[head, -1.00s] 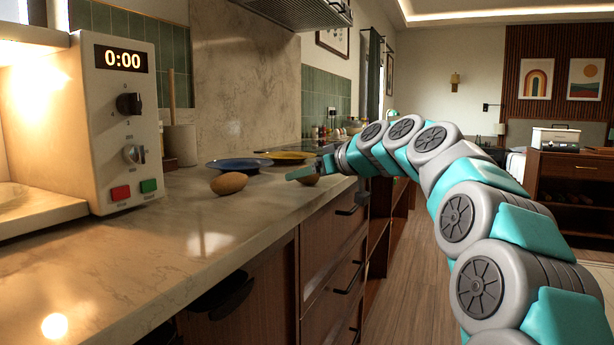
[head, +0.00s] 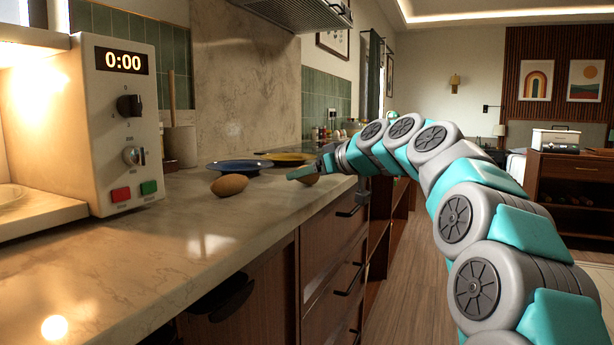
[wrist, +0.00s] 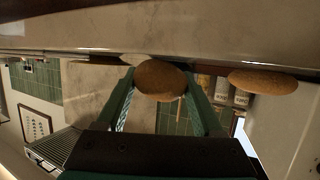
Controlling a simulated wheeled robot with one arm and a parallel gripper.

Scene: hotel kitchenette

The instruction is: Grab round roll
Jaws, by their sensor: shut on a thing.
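The round roll (wrist: 161,80) is brown and sits between the two fingers of my gripper (wrist: 161,88) in the wrist view, which is upside down. My gripper is shut on it, one finger at each side. In the head view the gripper (head: 303,174) is over the counter near its front edge, and the round roll (head: 309,180) shows partly behind a teal finger. I cannot tell whether the roll touches the counter. A second, longer brown roll (head: 229,185) lies on the counter to the left, apart from the gripper; it also shows in the wrist view (wrist: 263,81).
A blue plate (head: 238,168) and a yellow plate (head: 287,158) lie behind the rolls. The counter (head: 170,235) in front is clear. Bottles stand farther back.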

